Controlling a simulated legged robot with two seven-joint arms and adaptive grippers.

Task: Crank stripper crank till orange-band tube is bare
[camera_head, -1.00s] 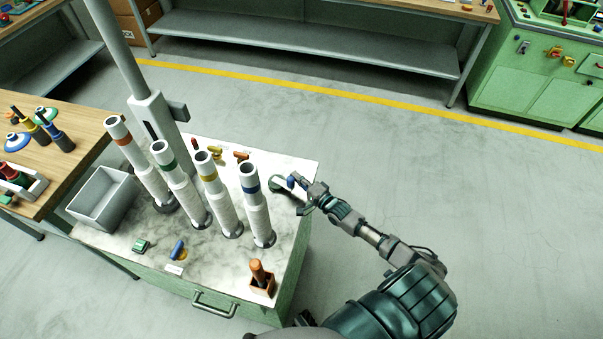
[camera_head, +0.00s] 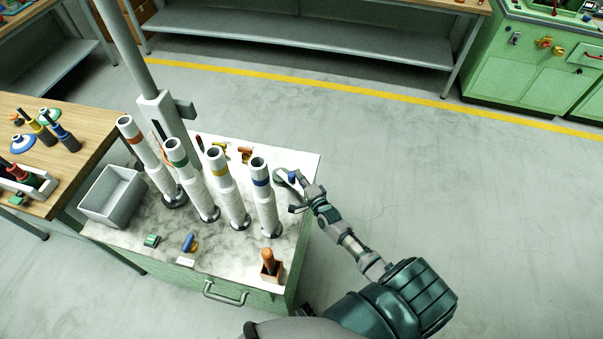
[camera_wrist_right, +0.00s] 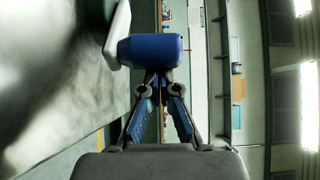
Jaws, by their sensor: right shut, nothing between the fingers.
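The orange-band tube (camera_head: 148,158) stands tilted at the left of the row on the marble-topped cart (camera_head: 155,222); its lower part is white and thicker, and its foot is dark. At the cart's right edge a blue knob (camera_head: 292,177) sits on a pale crank arm. In the right wrist view the blue knob (camera_wrist_right: 150,50) lies across just beyond my fingertips, with the pale crank arm (camera_wrist_right: 117,35) to its left. My right gripper (camera_head: 300,184) is shut and empty, its tips (camera_wrist_right: 156,76) at or very near the knob. My left gripper is out of view.
Green-, yellow- and blue-band tubes (camera_head: 263,195) stand right of the orange one. A wooden table (camera_head: 80,120) adjoins at left. Floor at right is clear.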

